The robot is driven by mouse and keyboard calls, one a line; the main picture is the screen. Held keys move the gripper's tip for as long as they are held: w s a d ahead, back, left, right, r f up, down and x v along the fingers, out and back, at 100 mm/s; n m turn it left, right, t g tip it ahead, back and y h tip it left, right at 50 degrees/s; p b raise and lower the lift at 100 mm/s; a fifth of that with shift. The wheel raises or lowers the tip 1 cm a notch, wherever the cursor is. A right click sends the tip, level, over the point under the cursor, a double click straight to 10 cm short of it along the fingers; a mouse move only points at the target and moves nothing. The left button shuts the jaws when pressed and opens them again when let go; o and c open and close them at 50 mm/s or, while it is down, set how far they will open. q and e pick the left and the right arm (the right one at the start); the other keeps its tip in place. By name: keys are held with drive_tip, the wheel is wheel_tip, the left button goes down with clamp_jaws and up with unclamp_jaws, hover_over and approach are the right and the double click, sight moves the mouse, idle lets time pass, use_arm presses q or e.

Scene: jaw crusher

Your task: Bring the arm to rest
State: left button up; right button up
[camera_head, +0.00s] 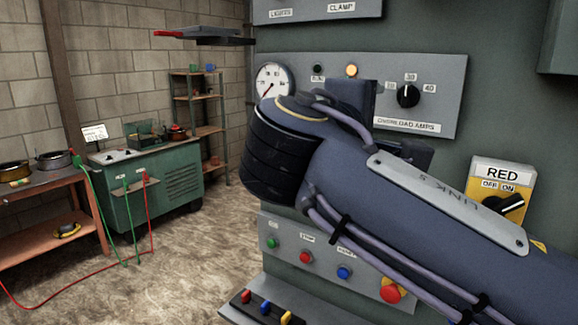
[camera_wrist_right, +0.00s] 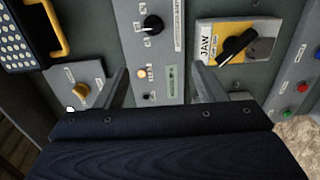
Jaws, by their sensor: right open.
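My right arm (camera_head: 420,215) comes in from the lower right of the head view, in front of the green-grey control panel (camera_head: 450,70). Its thick wrist hides most of the right gripper; dark blocks of the gripper (camera_head: 352,97) show behind it. In the right wrist view the two grey fingers of this gripper (camera_wrist_right: 163,88) stand wide apart, with nothing between them. Beyond them is a panel with a black knob (camera_wrist_right: 153,24) and a lit lamp (camera_wrist_right: 142,73). My left gripper is not in view.
A yellow plate marked RED with a black switch (camera_head: 511,204) is close to my arm. Below are push buttons and a red stop button (camera_head: 390,293). A yellow JAW switch plate (camera_wrist_right: 235,42) is near the fingers. A green cabinet (camera_head: 160,185) stands left; floor is open between.

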drive_tip(key=s+d+f+m+g+y, duration=0.1)
drive_tip(key=s+d+f+g+y, duration=0.15)
drive_tip(key=d+f, duration=0.65)
drive_tip(key=s+d+f+m+g+y, duration=0.1)
drive_tip(key=d+f+g+y, duration=0.3)
drive_tip(key=f, duration=0.8)
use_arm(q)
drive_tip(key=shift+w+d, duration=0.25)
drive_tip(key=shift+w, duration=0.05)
use_arm(e)
drive_tip(key=s+a+f+m+g+y, duration=0.2)
drive_tip(key=s+f+m+y, duration=0.5)
drive_tip(key=s+f+m, duration=0.4)
drive_tip(key=s+a+f, duration=0.1)
drive_tip(key=s+f, duration=0.5)
drive_tip(key=f, duration=0.4)
drive_tip(key=shift+s, duration=0.3)
drive_tip(key=shift+g, duration=0.25)
